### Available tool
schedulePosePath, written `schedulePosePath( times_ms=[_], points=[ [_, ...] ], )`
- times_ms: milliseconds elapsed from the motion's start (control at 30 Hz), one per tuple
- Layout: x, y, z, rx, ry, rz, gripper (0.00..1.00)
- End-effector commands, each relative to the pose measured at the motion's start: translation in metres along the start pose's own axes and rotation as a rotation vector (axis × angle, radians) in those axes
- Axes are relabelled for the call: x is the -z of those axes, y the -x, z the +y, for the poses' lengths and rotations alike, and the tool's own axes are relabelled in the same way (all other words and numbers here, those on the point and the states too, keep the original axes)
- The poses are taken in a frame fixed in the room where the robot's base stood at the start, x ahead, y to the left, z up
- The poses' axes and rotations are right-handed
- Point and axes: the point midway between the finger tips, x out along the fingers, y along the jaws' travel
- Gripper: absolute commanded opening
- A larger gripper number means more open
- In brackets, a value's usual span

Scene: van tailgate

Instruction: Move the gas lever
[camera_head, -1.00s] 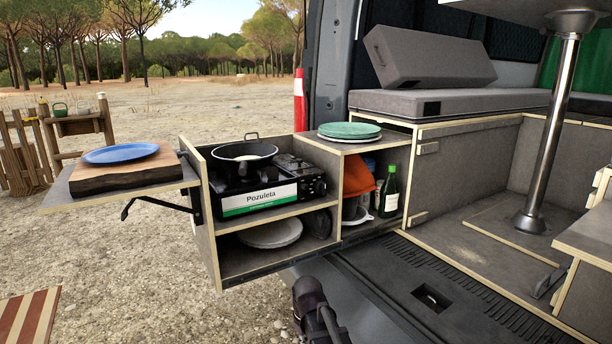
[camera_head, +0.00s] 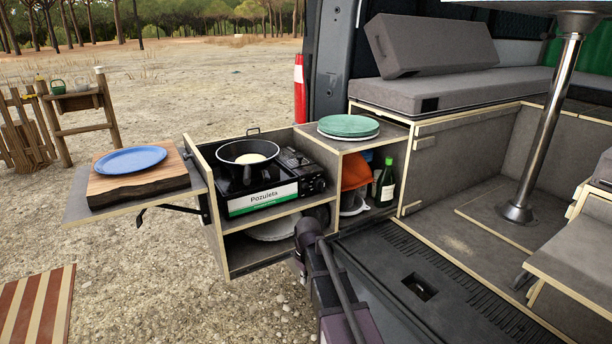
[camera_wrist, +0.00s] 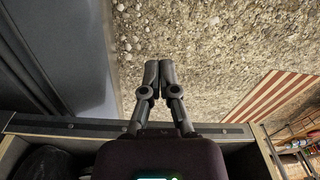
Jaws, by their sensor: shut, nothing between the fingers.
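The black camping stove (camera_head: 261,197), with a white and green label reading "Pozuleta", stands on the upper shelf of the pull-out kitchen box. Its dark control panel (camera_head: 313,186) is at the right end of its front; the gas lever there is too small to make out clearly. A black pan (camera_head: 232,155) with something pale in it sits on the stove. My gripper (camera_wrist: 159,72) is shut and empty in the wrist view, its fingertips together over gravel beyond the box edge. In the head view my arm rises in front of the box, and the fingers cannot be made out.
The kitchen box (camera_head: 281,210) also holds stacked green plates (camera_head: 348,126), a bottle (camera_head: 385,184) and an orange item (camera_head: 354,174). A side shelf bears a wooden board (camera_head: 120,187) with a blue plate (camera_head: 131,160). The van floor (camera_head: 440,290) is at right. Open gravel lies in front.

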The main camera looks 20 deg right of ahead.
Motion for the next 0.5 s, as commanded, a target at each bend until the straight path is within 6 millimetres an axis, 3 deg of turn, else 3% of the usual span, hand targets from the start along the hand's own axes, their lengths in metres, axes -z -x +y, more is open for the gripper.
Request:
schedulePosePath(
  times_ms=[33, 500],
  points=[
    [0.005, 0.015, 0.003, 0.001, 0.008, 0.001, 0.0],
    [0.032, 0.079, 0.024, 0.004, 0.105, 0.011, 0.0]
  ],
)
